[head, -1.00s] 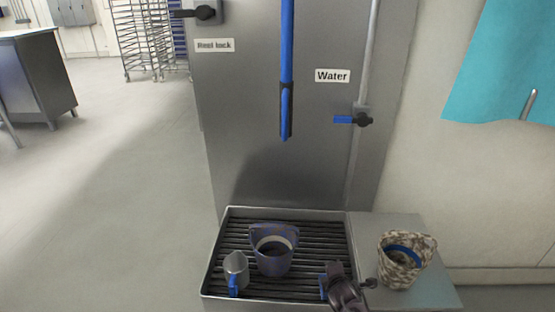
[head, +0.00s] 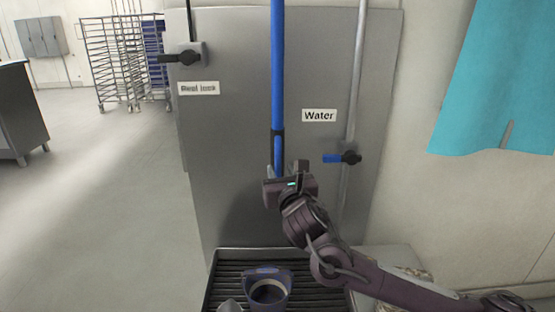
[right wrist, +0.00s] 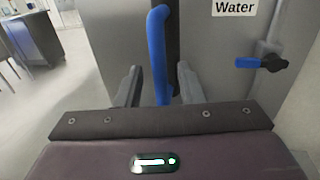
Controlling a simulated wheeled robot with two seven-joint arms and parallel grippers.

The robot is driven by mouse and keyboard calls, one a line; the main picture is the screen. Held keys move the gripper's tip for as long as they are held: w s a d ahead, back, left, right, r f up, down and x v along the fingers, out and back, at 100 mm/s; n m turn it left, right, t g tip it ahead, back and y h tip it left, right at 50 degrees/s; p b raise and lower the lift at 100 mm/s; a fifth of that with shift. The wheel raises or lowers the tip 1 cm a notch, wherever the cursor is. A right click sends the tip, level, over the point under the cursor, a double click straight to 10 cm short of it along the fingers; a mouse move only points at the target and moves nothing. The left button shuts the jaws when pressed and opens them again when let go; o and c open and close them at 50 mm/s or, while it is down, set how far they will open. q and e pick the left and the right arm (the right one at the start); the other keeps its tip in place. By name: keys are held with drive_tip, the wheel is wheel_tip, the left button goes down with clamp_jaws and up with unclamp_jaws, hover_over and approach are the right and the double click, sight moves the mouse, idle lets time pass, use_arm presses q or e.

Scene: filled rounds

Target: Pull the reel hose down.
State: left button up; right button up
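The blue reel hose (head: 278,70) hangs straight down in front of the steel panel, with a dark sleeve (head: 277,143) near its lower end. My right gripper (head: 285,172) is raised at that lower end, which it partly hides in the head view. In the right wrist view the hose (right wrist: 157,55) runs between the two spread fingers (right wrist: 160,88), with a gap on each side. The reel lock lever (head: 182,57) sits at the panel's upper left. My left gripper is not in view.
A blue-handled water valve (head: 342,158) on a vertical pipe is right of the hose. Below stands a slatted tray (head: 228,257) with a blue-grey bucket (head: 268,290). A turquoise cloth (head: 495,80) hangs at right. The floor at left is clear.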

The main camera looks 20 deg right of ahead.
sight(279, 167)
drive_tip(key=shift+w+d+p, duration=0.15)
drive_tip(key=shift+w+p, duration=0.4)
drive_tip(key=shift+w, duration=1.35)
clamp_jaws()
